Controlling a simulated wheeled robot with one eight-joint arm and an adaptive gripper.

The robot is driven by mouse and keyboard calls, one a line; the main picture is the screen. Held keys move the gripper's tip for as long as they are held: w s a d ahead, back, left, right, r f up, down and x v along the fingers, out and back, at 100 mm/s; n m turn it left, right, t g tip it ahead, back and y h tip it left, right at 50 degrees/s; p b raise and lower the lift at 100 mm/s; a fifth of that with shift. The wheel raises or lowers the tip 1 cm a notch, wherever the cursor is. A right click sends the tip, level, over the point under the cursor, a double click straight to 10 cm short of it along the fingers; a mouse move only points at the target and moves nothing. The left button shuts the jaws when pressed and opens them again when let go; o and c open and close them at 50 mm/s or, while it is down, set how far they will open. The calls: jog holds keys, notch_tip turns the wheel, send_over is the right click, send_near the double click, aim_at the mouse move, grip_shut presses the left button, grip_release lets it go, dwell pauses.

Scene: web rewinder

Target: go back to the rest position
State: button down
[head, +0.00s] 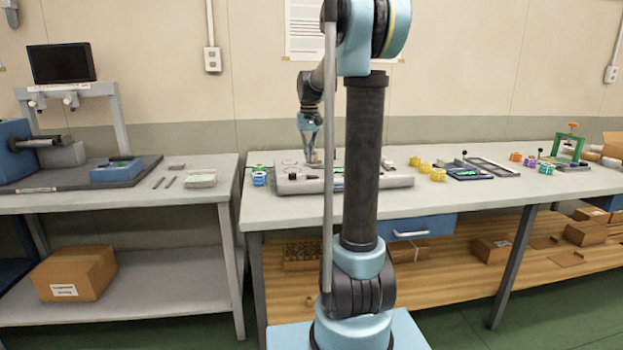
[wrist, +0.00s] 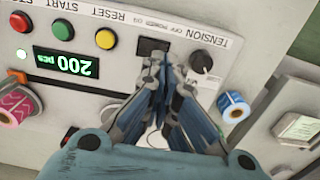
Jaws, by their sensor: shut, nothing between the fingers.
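In the wrist view my gripper (wrist: 165,75) is shut and empty, its fingertips close together over the lower part of the black power switch (wrist: 150,47) on a white control panel (wrist: 115,15). I cannot tell whether the tips touch the panel. The black tension knob (wrist: 200,62) is just right of the fingertips. In the head view my gripper (head: 314,160) points down at the low grey machine (head: 398,181) on the middle bench. My own arm column hides part of that machine.
The green display (wrist: 66,62) reads 200 pcs, below red, yellow and green buttons. A blue roll (wrist: 233,107) lies right of the panel. The middle bench (head: 450,200) carries yellow pieces (head: 437,174) and a green-framed fixture (head: 570,148). A left bench holds a monitor (head: 61,63).

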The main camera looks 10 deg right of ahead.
jog(key=shift+r, duration=0.45)
jog(key=shift+s, duration=0.35)
jog(key=s+f+t, duration=0.1)
jog(key=s+f, duration=0.2)
jog(key=s, duration=0.6)
jog(key=s+d+f, duration=0.1)
jog(key=s+f, duration=0.3)
jog(key=s, duration=0.6)
jog(key=s+f+t, duration=0.1)
jog(key=s+f, duration=0.2)
jog(key=s, duration=0.6)
jog(key=s+f, duration=0.8)
jog(key=f, duration=0.1)
jog(key=shift+s+f, duration=0.15)
